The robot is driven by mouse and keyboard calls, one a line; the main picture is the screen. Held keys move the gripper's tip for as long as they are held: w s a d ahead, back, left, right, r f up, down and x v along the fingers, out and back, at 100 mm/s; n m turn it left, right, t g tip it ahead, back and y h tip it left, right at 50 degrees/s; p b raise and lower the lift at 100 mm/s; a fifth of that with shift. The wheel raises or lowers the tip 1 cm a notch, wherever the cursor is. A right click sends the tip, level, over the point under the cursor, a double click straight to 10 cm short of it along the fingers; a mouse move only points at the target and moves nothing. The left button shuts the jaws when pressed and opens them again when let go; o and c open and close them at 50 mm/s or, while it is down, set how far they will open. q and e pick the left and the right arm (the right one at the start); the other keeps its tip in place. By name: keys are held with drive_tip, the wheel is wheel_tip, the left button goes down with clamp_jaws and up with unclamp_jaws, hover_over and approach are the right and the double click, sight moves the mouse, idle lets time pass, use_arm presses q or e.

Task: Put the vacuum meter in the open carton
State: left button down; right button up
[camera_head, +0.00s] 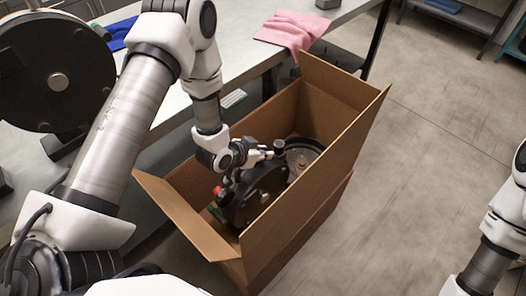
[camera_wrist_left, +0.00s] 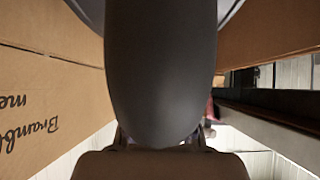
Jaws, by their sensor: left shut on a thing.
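The vacuum meter (camera_head: 256,194), with a black disc body and a round metallic part (camera_head: 301,156), is inside the open carton (camera_head: 318,176) in the head view. My left gripper (camera_head: 264,155) reaches down into the carton from above and is shut on the meter's upper part. The meter's lower side and any contact with the carton floor are hidden. In the left wrist view a dark rounded shape (camera_wrist_left: 162,75) fills the middle, with carton walls (camera_wrist_left: 50,110) on both sides. My right gripper is out of the picture; only part of its arm shows at the right edge.
A grey bench (camera_head: 232,62) runs behind the carton, with a pink cloth (camera_head: 292,32) on it. A large black disc (camera_head: 58,75) stands at the upper left. The carton's near-left flap (camera_head: 180,215) is spread outward. The floor (camera_head: 420,140) right of the carton is clear.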

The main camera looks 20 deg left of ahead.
use_arm(q)
drive_tip(key=shift+f, duration=0.1)
drive_tip(key=c, duration=1)
unclamp_jaws()
